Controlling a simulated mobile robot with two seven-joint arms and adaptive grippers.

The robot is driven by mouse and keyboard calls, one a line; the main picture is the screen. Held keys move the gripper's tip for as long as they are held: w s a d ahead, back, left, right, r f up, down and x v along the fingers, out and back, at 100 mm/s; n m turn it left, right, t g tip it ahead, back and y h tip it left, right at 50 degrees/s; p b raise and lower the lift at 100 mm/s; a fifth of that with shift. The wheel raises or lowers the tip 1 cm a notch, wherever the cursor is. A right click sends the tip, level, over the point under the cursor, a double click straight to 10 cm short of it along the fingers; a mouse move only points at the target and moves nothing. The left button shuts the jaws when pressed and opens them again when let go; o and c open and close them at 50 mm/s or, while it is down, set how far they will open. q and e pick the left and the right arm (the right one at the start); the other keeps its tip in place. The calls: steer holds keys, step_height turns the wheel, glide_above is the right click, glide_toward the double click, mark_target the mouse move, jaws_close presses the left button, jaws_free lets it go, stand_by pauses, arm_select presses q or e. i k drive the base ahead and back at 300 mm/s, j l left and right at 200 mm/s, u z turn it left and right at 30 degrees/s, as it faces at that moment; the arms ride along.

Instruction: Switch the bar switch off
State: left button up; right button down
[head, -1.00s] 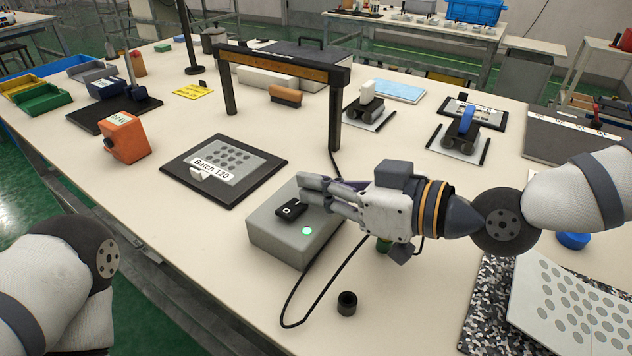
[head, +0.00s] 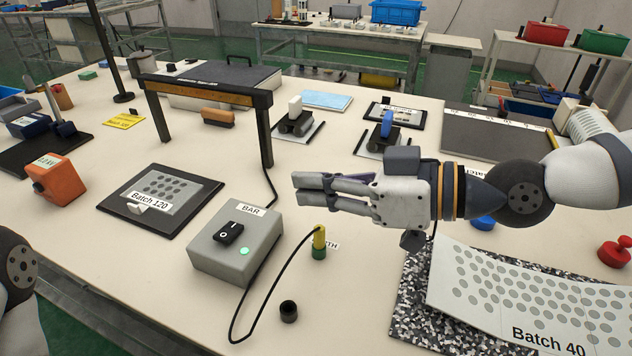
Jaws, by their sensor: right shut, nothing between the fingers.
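The bar switch is a black rocker (head: 228,233) marked O and I on top of a grey box (head: 205,263) labelled BAR. I cannot tell for sure which end is pressed in. A round green lamp (head: 244,251) on the box top looks lit. My right gripper (head: 296,189) is shut and empty, above the table to the right of the box and apart from it, with its fingers pointing left. My left gripper is out of view; only part of my left arm shows at the left edge.
A black bar frame (head: 205,92) stands behind the box. A cable with a yellow-green plug (head: 319,238) and a black ring (head: 288,311) lie to its right. A Batch 120 plate (head: 130,208) lies left, a Batch 40 sheet (head: 470,310) at front right.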

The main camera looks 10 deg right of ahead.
mark_target(231, 229)
steer(key=k, duration=0.95)
steer(key=i+j, duration=0.25)
steer(key=i, duration=0.05)
